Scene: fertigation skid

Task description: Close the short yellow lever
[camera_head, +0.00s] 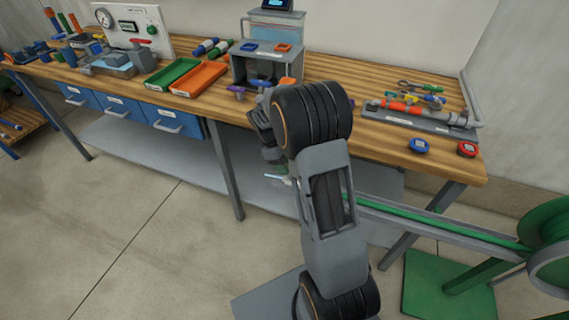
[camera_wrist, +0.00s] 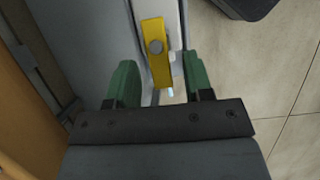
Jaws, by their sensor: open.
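The short yellow lever (camera_wrist: 160,72) shows in the wrist view, a flat yellow bar with a grey round bolt on it, set against a pale grey strip. My gripper (camera_wrist: 158,64) is open, with one green finger on each side of the lever and gaps visible between the fingers and the bar. Whether the lever lies at fingertip depth I cannot tell. In the head view my gripper (camera_head: 273,158) is at the bench's front edge, partly hidden by my arm, and I cannot make out this lever there.
The wooden bench (camera_head: 385,147) holds a grey plate with an orange pipe (camera_head: 401,107) at the right, and green (camera_head: 172,74) and orange (camera_head: 198,79) trays. A green hose reel (camera_head: 545,222) stands at the right.

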